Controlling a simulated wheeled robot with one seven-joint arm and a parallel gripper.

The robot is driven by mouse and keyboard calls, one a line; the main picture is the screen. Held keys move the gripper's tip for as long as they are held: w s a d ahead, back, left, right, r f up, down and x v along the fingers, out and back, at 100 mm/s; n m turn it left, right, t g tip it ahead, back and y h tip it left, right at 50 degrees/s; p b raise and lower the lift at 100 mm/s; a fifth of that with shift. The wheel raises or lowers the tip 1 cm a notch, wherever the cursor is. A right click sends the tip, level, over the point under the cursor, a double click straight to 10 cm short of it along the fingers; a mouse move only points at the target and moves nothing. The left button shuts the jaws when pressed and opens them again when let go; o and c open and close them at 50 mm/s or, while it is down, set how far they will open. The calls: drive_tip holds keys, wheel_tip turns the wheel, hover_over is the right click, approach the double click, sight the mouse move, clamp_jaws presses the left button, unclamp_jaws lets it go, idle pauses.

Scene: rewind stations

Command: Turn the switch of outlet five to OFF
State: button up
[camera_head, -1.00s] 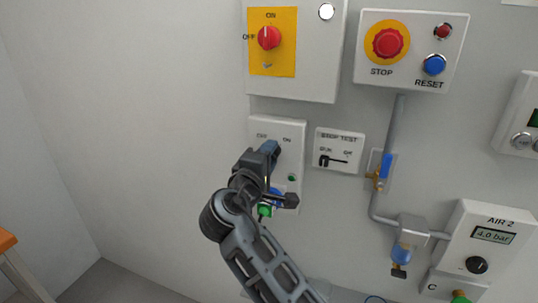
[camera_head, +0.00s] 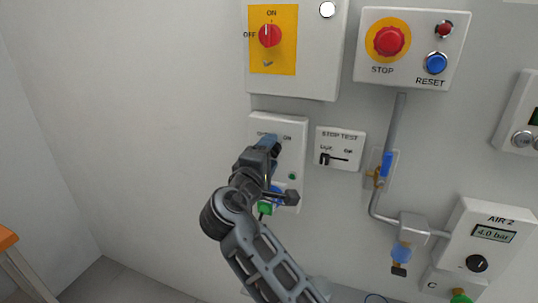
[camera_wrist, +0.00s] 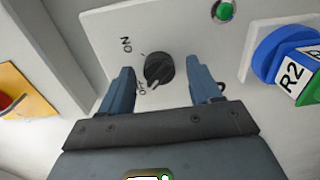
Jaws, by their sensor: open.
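The switch is a dark round knob (camera_wrist: 158,68) on a white outlet panel (camera_wrist: 100,20), which also shows in the head view (camera_head: 295,127). ON and OFF are printed beside the knob. Its pale pointer mark is on the side near OFF in the wrist view. My gripper (camera_wrist: 160,75) is open, with one blue-grey finger on each side of the knob; I see gaps between fingers and knob. In the head view my gripper (camera_head: 270,146) is in front of the panel and hides the knob and part of the OFF label. No outlet number is readable.
A blue and green plug marked R2 (camera_wrist: 290,65) sticks out beside the knob, close to my gripper. A green lamp (camera_wrist: 223,10) is on the panel. A yellow plate with a red rotary switch (camera_head: 270,36) is above; the STOP TEST plate (camera_head: 340,148) is to the right.

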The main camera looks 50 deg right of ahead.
drive_tip(key=b+v, duration=0.2)
drive_tip(key=v, duration=0.5)
drive_tip(key=shift+a, duration=0.4)
drive_tip(key=shift+s, duration=0.1)
drive_tip(key=s+a+f+n+t+y, duration=0.2)
drive_tip(key=s+f+t+y, duration=0.1)
drive_tip(key=f, duration=0.4)
drive_tip(key=s+a+f+n+t+y, duration=0.2)
drive_tip(key=a+f+y, duration=0.15)
drive_tip(key=f, duration=0.35)
drive_tip(key=s+a+f+t+y, duration=0.1)
drive_tip(key=s+a+f+y, duration=0.45)
drive_tip(key=s, duration=0.45)
drive_tip(key=s+a+r+m+t+y, duration=0.1)
drive_tip(key=s+r+m, duration=0.3)
drive_tip(key=s, duration=0.6)
drive_tip(key=s+a+r+m+t+y, duration=0.1)
drive_tip(key=s+a+r+m+y, duration=0.2)
drive_tip(key=s, duration=0.6)
drive_tip(key=shift+s+a+r+m+t+y, duration=0.35)
drive_tip(key=shift+r+m+y, duration=0.2)
drive_tip(key=shift+r, duration=0.3)
